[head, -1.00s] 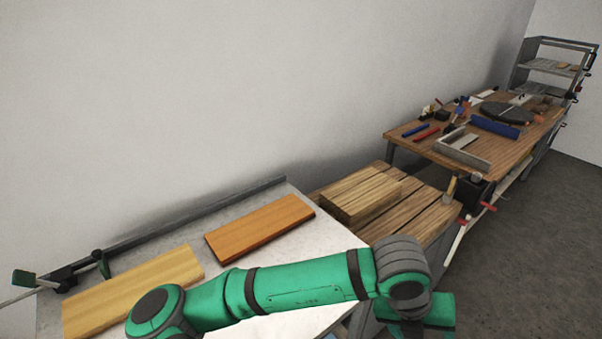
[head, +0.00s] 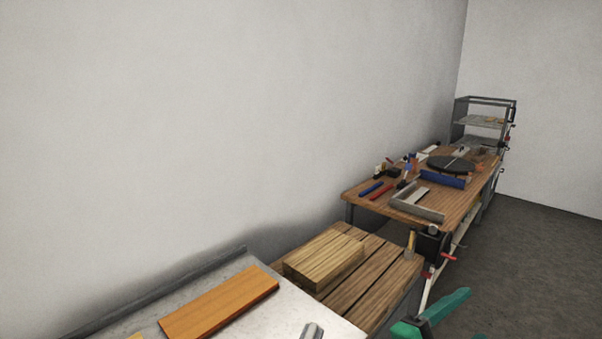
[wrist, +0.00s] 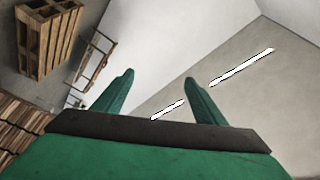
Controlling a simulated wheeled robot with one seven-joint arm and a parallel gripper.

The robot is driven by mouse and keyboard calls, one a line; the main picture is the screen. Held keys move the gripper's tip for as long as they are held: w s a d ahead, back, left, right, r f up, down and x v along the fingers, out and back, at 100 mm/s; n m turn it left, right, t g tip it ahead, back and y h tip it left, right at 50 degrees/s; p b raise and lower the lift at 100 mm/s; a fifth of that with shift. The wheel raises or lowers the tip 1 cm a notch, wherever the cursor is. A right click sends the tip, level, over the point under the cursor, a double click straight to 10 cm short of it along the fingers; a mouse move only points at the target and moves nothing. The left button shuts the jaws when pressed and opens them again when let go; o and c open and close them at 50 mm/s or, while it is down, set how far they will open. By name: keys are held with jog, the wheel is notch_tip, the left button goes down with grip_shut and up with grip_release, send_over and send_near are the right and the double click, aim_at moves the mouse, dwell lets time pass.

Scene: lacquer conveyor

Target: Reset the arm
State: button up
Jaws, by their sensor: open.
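My gripper (wrist: 159,77) shows in the wrist view with its two green fingers apart and nothing between them. Beyond the fingers are bare pale wall and ceiling surfaces with bright light strips, so it is in free air. In the head view only a green and dark piece of my arm's end shows at the bottom right edge, beside the workbench and above the floor. Most of the arm is outside the head view.
An orange-brown board (head: 219,302) lies on a pale table (head: 272,319). A wooden block (head: 324,260) rests on a slatted wooden surface (head: 372,283). A workbench (head: 363,199) with tools and a shelf rack (head: 486,122) stand beyond. Floor (head: 530,265) is clear at right.

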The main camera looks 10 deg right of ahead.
jog(key=w+a+f+n+t+y, duration=0.45)
jog(key=a+f+n+t, duration=0.35)
jog(key=n, duration=0.6)
jog(key=s+a+f+n+t+y, duration=0.4)
jog(key=a+f+n+y, duration=0.35)
jog(key=a+f, duration=0.3)
jog(key=s+a+f+n+g+y, duration=0.2)
jog(key=s+a+f+n+y, duration=0.25)
jog(key=s+a+f, duration=0.65)
jog(key=s+a, duration=0.2)
jog(key=s, duration=0.5)
jog(key=s+a+f+g+y, duration=0.1)
jog(key=s+a, duration=0.3)
jog(key=s, duration=0.3)
jog(key=shift+s+a+m, duration=0.25)
jog(key=shift+s+m, duration=0.05)
jog(key=shift+s, duration=0.05)
jog(key=shift+y, duration=0.25)
